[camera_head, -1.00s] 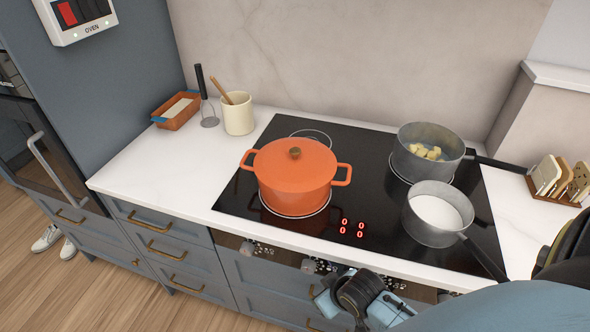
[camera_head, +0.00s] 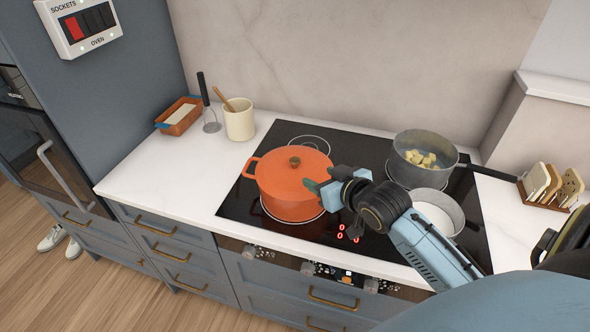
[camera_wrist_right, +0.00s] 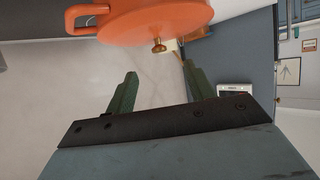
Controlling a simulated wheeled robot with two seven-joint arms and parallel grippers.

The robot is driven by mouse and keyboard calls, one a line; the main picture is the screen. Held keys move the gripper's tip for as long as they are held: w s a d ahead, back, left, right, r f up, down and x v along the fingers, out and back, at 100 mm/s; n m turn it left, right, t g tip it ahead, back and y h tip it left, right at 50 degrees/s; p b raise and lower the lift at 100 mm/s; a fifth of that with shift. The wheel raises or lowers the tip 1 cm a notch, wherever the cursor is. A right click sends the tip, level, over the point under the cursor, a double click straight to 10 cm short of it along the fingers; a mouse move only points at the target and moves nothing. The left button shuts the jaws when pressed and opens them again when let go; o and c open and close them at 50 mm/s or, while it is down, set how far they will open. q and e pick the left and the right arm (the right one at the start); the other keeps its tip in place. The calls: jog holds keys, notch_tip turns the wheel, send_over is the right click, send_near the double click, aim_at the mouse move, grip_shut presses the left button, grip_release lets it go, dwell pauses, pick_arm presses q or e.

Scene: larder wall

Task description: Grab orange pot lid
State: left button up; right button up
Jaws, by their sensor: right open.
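The orange pot (camera_head: 285,200) stands on the black hob with its orange lid (camera_head: 278,168) on top. The lid has a brass knob (camera_head: 294,162) at its centre. My right gripper (camera_head: 318,188) is open and empty, close to the right side of the pot, and hides its right handle. In the right wrist view the lid (camera_wrist_right: 150,22) and its knob (camera_wrist_right: 158,46) lie beyond the open green fingers (camera_wrist_right: 158,85), apart from them. My left gripper is not in view.
On the hob (camera_head: 240,197) to the right stand a grey pot (camera_head: 412,172) with yellow chunks and a saucepan (camera_head: 437,208) with white contents, partly behind my arm. The left counter (camera_head: 150,178) is clear.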

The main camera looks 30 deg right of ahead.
send_near(295, 159)
jog(key=w, duration=0.1)
jog(key=w+f, duration=0.1)
jog(key=w, duration=0.1)
jog(key=shift+w+d+f+t, duration=0.15)
jog(key=shift+w+f+t, duration=0.05)
jog(key=shift+f+t, duration=0.1)
jog(key=shift+f+x, duration=0.15)
jog(key=shift+x, duration=1.45)
jog(key=shift+f+x, duration=0.1)
jog(key=shift+x, duration=1.45)
jog(key=shift+s, duration=0.1)
grip_shut()
jog(key=shift+r, duration=0.1)
